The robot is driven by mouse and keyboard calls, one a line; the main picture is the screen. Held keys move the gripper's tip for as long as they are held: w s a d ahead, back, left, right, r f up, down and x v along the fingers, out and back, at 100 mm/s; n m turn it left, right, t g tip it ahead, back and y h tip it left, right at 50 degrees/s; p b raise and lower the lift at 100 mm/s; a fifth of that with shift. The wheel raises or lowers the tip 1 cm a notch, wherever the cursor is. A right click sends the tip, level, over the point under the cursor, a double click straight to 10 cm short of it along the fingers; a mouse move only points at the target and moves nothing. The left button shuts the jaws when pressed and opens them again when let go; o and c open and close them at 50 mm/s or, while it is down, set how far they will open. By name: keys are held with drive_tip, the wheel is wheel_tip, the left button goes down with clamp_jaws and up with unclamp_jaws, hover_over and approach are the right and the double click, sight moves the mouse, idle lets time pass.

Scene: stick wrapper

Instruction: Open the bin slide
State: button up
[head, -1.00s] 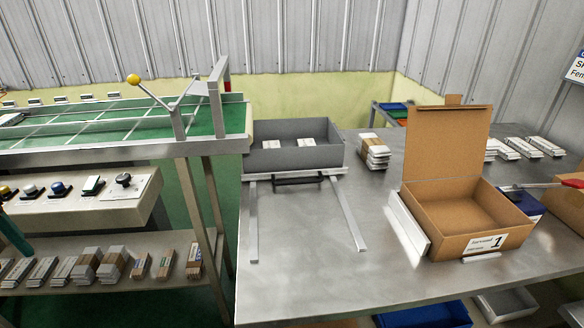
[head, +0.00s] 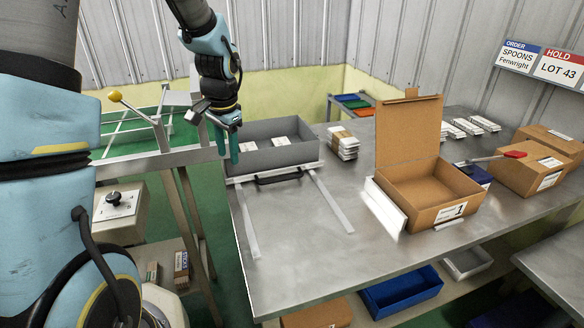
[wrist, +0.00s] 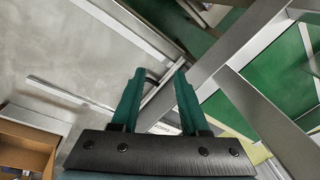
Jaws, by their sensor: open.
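The grey bin (head: 277,151) sits at the far left of the metal table, with two small white packs (head: 262,144) inside. Its front has a dark handle (head: 278,177). Two pale metal rails (head: 331,201) run forward from it along the table top. My gripper (head: 230,158) hangs pointing down at the left side of the bin, its teal fingers apart and empty. In the wrist view, the open fingers (wrist: 157,95) show with part of the dark handle (wrist: 151,78) between them, farther off. I cannot tell the exact gap to the bin.
A conveyor frame (head: 150,158) with a yellow-knobbed lever (head: 115,96) is at left. The table between the rails is clear.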

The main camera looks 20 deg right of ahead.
sight(284, 180)
drive_tip(key=d+f+m+p, duration=0.2)
drive_tip(key=d+m, duration=0.4)
drive_tip(key=d, duration=0.9)
drive_tip(key=shift+m, duration=0.3)
drive_tip(key=f, duration=0.3)
drive_tip(key=w+f+p, duration=0.1)
drive_tip(key=f, duration=0.3)
drive_tip(key=w+f+p, duration=0.1)
drive_tip(key=f, duration=0.3)
drive_tip(key=shift+d, duration=0.35)
drive_tip(key=shift+c, duration=0.3)
clamp_jaws()
